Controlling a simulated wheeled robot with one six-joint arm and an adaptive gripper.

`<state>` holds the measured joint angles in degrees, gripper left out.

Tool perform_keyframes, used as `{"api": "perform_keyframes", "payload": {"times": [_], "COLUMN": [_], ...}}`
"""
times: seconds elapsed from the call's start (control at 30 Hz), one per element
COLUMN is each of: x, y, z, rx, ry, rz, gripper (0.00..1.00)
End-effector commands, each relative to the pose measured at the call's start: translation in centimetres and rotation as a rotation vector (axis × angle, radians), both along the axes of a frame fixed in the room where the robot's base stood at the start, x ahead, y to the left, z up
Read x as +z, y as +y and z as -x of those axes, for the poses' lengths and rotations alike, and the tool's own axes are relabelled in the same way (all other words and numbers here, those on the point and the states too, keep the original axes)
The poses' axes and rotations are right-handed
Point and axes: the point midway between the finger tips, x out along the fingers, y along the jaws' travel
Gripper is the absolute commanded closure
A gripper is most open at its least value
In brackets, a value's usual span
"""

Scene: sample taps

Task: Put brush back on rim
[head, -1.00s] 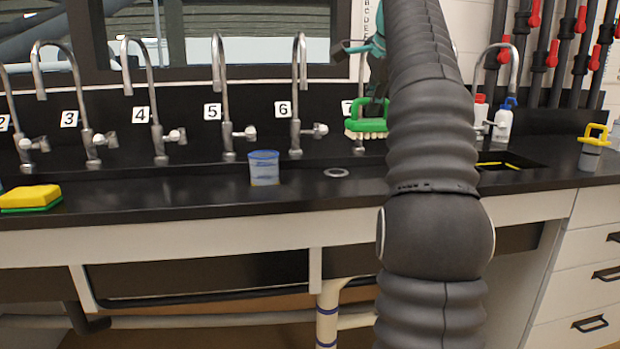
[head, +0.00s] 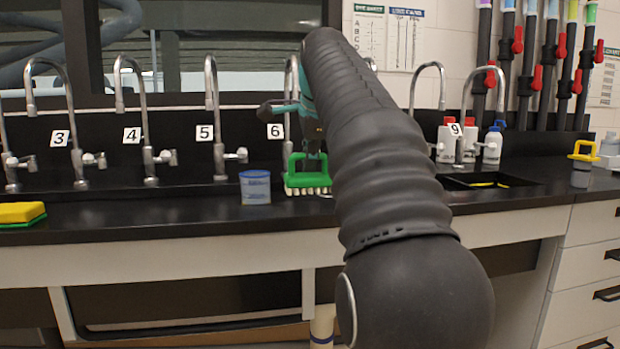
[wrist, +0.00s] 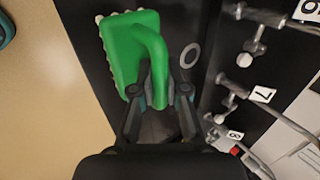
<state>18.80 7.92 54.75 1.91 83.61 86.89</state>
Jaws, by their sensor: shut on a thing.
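The brush has a green body with a loop handle and white bristles. In the head view the brush (head: 307,181) hangs bristles down, just right of the blue-lidded cup, low over the black counter. I cannot tell whether its bristles touch the counter. My gripper (head: 312,152) is shut on the handle from above, partly hidden by my arm. In the wrist view the brush (wrist: 120,50) fills the upper left, its handle between the fingertips of my gripper (wrist: 160,92). The black counter rim (head: 150,214) runs along the front.
A blue-lidded cup (head: 255,187) stands close left of the brush. A yellow-green sponge (head: 21,213) lies at the far left. Numbered taps line the back. A sink (head: 455,181) and bottles (head: 492,146) are at the right. A round ring (wrist: 190,56) lies near the brush.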

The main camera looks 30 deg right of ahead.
Motion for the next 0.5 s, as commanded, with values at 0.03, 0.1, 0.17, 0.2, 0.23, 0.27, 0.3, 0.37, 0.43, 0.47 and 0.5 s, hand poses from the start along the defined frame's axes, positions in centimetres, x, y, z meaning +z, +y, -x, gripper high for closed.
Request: {"api": "perform_keyframes", "payload": {"times": [0.03, 0.1, 0.17, 0.2, 0.23, 0.27, 0.3, 0.37, 0.43, 0.47, 0.5], "x": [-1.2, -2.2, -2.9, -3.1, -3.2, -3.3, -3.3, -3.3, -3.2, -3.2, -3.3], "y": [0.0, 0.0, 0.0, 0.0, 0.0, 0.0, 0.0, 0.0, 0.0, 0.0, 0.0], "z": [0.1, 0.0, 0.0, 0.0, 0.0, 0.0, 0.0, 0.0, 0.0, 0.0, 0.0], "rx": [0.000, 0.001, 0.001, 0.001, 0.001, 0.001, 0.001, 0.001, 0.001, 0.001, 0.001], "ry": [0.003, 0.003, 0.002, 0.001, 0.000, 0.000, 0.001, 0.001, 0.001, 0.001, 0.001], "rz": [-0.001, -0.002, -0.001, -0.001, 0.000, 0.000, -0.001, -0.001, -0.001, -0.001, -0.001], "gripper": [1.00, 1.00, 1.00, 1.00, 1.00, 1.00, 1.00, 1.00, 1.00, 1.00, 1.00]}}
